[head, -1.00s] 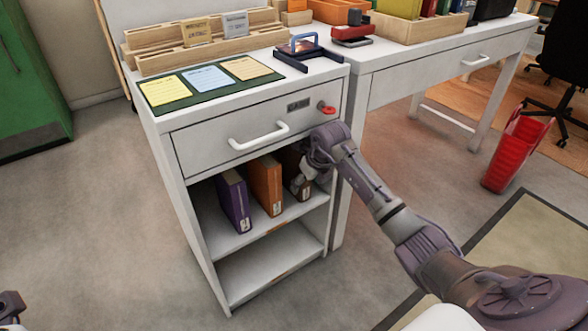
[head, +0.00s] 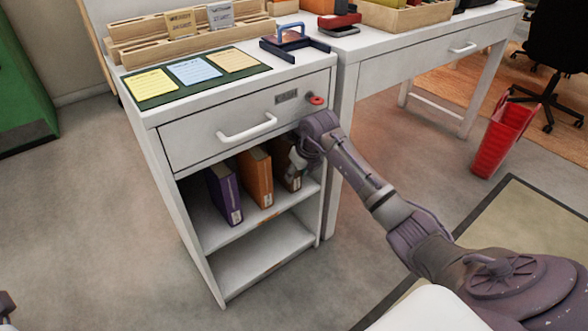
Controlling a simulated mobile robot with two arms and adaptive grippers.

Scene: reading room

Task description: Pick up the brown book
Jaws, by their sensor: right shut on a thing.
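The brown book (head: 282,165) stands upright on the upper open shelf of the white cabinet, at the right end of a row. My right gripper (head: 296,163) reaches in under the drawer and is shut on the brown book. Its fingers are partly hidden by my wrist and the book. My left gripper (head: 6,309) shows only as a small dark part at the lower left edge, and its fingers cannot be made out.
An orange book (head: 256,177) and a purple book (head: 225,194) stand left of the brown one. The drawer (head: 247,125) with its white handle is just above. The lower shelf (head: 262,254) is empty. A red bin (head: 503,138) stands at the right.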

